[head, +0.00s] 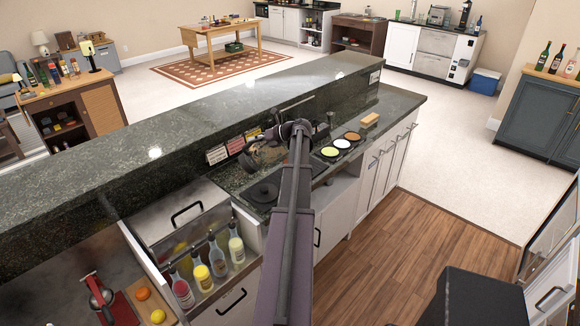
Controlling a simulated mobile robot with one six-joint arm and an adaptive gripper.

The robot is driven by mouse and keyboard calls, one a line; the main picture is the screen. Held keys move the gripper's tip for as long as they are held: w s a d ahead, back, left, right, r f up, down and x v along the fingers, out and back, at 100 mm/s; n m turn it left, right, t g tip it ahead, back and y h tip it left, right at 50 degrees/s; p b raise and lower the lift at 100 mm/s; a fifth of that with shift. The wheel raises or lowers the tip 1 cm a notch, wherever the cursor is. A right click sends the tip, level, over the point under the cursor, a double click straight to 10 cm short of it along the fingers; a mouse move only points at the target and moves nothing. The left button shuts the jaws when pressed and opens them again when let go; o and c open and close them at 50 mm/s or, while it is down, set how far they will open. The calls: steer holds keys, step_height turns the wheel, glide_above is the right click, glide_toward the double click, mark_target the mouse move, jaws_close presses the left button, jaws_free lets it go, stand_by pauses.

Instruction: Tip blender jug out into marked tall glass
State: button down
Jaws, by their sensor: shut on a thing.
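My arm reaches from the bottom of the head view over the bar's work counter. My gripper (256,150) is at its far end, low over the counter, close to the dark raised bar front. It is shut on a small, dark, partly see-through thing, which I take to be the blender jug (249,163). The jug's outline is blurred against the dark stone, and I cannot tell its tilt or contents. I cannot pick out the marked tall glass; it may be hidden by my arm or too small to tell.
The raised bar ledge (180,120) runs behind. A bottle well (215,265) is at front left.

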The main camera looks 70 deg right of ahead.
steer(key=g+p, duration=0.1)
steer(key=w+g+p, duration=0.1)
steer(key=shift+a+f+n+g+h, duration=0.3)
steer(key=shift+a+f+h, duration=0.05)
steer(key=shift+f+h, duration=0.05)
steer(key=shift+w+f+g+h, duration=0.3)
steer(key=shift+f+g, duration=0.1)
steer(key=shift+f, duration=0.05)
steer(key=shift+r+p, duration=0.15)
steer(key=shift+p, duration=0.35)
steer(key=shift+r+g+p, duration=0.5)
steer(key=shift+r+p, duration=0.05)
steer(key=shift+p, duration=0.55)
steer(key=r+g+h+p, duration=0.1)
steer(key=p, duration=0.2)
steer(key=shift+r+n+g+p, duration=0.3)
steer(key=shift+n+g+p, duration=0.05)
steer(key=shift+n+g, duration=0.05)
steer(key=r+g+h+p, duration=0.1)
steer(key=p, duration=0.2)
steer(key=shift+a+r+g, duration=0.1)
steer(key=shift+r+g, duration=0.2)
steer(key=shift+g, duration=0.1)
steer(key=shift+r+n+g+h+p, duration=0.3)
steer(key=shift+g+h+p, duration=0.2)
steer(key=shift+g+p, duration=0.2)
steer(key=shift+w+f, duration=0.1)
